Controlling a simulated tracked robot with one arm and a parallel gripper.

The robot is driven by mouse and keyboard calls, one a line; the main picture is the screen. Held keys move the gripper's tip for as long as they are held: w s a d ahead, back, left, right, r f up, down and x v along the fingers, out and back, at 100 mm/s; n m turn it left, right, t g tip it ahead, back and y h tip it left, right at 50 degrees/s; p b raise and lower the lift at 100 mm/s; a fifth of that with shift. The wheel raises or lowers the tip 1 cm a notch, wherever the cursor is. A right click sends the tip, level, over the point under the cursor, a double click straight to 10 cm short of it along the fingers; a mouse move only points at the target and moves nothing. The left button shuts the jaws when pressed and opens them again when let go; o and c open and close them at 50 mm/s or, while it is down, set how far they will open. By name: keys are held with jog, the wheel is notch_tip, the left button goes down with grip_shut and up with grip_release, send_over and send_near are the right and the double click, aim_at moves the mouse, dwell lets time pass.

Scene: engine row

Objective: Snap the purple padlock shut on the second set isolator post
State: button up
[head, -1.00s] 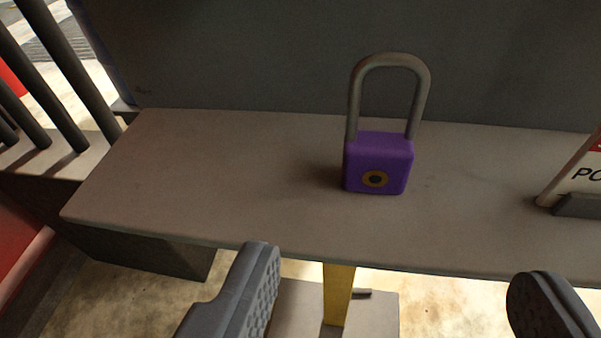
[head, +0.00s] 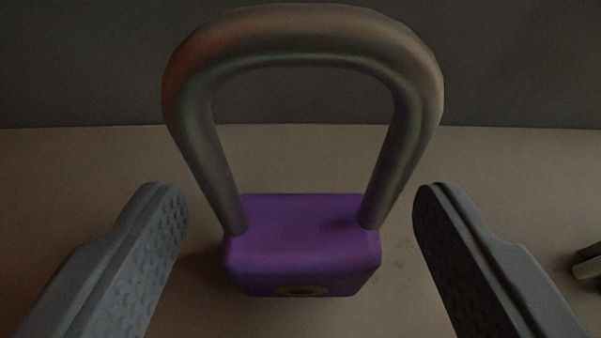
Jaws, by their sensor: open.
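The purple padlock (head: 303,252) stands upright on a grey-brown shelf (head: 90,160), its tall metal shackle (head: 305,35) pointing up. Both shackle legs meet the top of the body. A round brass keyhole shows low on its front face, partly cut by the steep view. My gripper (head: 301,205) is open, with one finger to the left of the padlock and one to the right. A gap shows on each side, so neither finger touches it. The second set isolator post is not in view.
A dark wall (head: 520,70) rises behind the shelf, close behind the shackle. A small grey object (head: 588,263) is cut off at the right edge, probably the foot of the sign.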

aim_at(297, 255)
jog(key=shift+x, duration=0.8)
jog(key=c, duration=1.2)
jog(key=shift+r, duration=0.75)
jog(key=shift+s+r+p, duration=0.2)
jog(key=shift+r+p, duration=0.1)
jog(key=shift+r, duration=0.2)
jog(key=shift+s+r+p, duration=0.2)
jog(key=shift+r+p, duration=0.1)
jog(key=shift+r, duration=0.25)
jog(key=s+a, duration=0.1)
jog(key=s, duration=0.4)
jog(key=s+a+r, duration=0.1)
jog(key=s+a, duration=0.1)
jog(key=s, duration=0.2)
jog(key=s+a, duration=0.1)
jog(key=s, duration=0.4)
jog(key=shift+s+a+r, duration=0.2)
jog(key=shift+s+r, duration=0.05)
jog(key=shift+s, duration=0.1)
